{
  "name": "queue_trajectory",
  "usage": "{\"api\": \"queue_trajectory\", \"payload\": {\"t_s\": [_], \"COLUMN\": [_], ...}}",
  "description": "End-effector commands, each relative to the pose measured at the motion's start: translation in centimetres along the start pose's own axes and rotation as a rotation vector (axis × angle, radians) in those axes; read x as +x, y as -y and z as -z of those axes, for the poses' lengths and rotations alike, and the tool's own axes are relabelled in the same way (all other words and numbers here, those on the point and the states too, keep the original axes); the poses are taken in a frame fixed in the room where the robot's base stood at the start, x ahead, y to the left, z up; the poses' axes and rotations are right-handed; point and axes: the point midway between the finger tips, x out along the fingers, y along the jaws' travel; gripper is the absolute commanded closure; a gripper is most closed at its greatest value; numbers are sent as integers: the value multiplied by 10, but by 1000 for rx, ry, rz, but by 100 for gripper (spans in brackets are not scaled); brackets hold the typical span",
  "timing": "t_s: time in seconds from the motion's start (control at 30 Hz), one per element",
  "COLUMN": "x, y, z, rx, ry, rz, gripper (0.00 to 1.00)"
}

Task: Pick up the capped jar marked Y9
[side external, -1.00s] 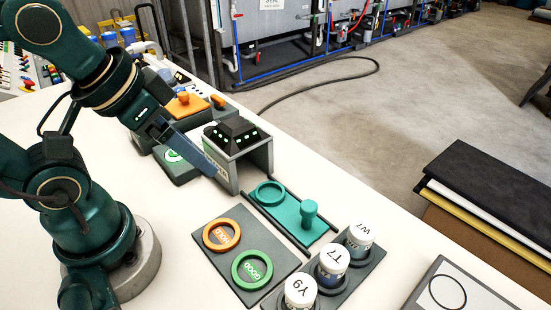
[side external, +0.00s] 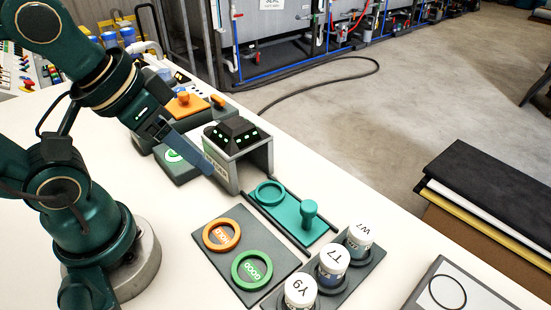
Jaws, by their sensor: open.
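The capped jar marked Y9 (side external: 299,291) has a white lid and stands upright at the near end of a dark rack (side external: 367,268). Its lower part is partly cut off by the bottom edge. The jars marked T7 (side external: 334,258) and W7 (side external: 361,237) stand in the same rack, farther back to the right. My gripper (side external: 222,176) is up and to the left of the jars, beside the grey housing, well apart from Y9. Its blue-grey fingers are seen edge-on, and no object shows between them.
A dark board with an orange ring (side external: 221,235) and a green ring (side external: 252,269) lies left of the rack. A teal slide with a knob (side external: 309,213) sits behind it, by the grey housing (side external: 238,152). A framed panel (side external: 458,290) is at right.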

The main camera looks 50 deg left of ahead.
Motion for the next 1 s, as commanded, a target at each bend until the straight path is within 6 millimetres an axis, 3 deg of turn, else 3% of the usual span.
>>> {"api": "queue_trajectory", "payload": {"t_s": [0.17,0.57,0.8,1.0], "x": [-5,10,36,68], "y": [-27,-95,-122,-131], "z": [-2,8,22,26], "rx": [-178,-671,-961,-1147], "ry": [115,685,1025,1237], "rz": [-118,-340,-396,-395], "gripper": [42,42,42,42]}}
